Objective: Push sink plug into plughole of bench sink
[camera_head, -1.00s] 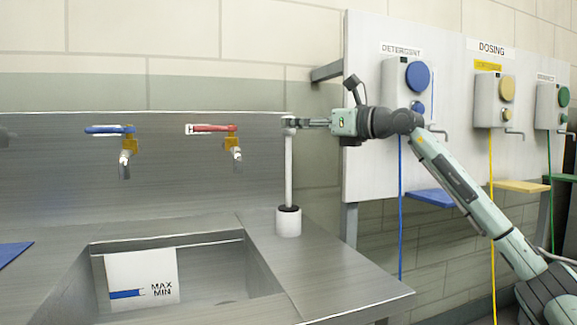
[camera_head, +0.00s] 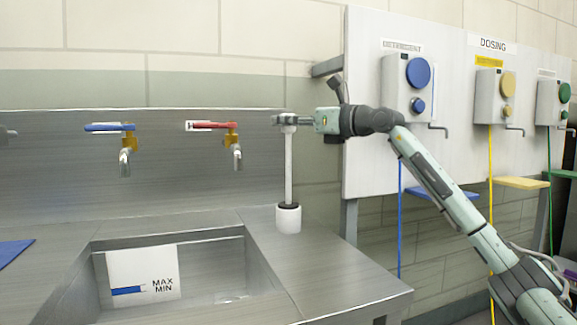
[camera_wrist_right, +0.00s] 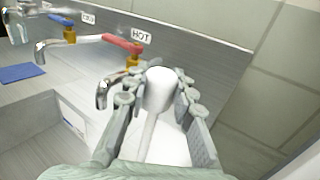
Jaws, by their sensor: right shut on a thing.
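The sink plug's long white handle (camera_head: 288,165) stands upright with a dark part at its foot, in a white cup (camera_head: 288,220) on the bench right of the basin. My right gripper (camera_head: 288,119) reaches in from the right and is shut on the handle's top. In the right wrist view the white rounded handle top (camera_wrist_right: 160,88) sits between the two fingers (camera_wrist_right: 158,92). The bench sink (camera_head: 255,265) is a steel basin at the front left. Its plughole cannot be made out clearly. My left gripper is not in view.
A blue-handled tap (camera_head: 110,128) and a red-handled tap (camera_head: 212,126) stick out above the basin. A white MAX/MIN sign (camera_head: 142,276) is inside the basin. A dispenser board (camera_head: 450,90) hangs at right. The bench right of the cup is clear.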

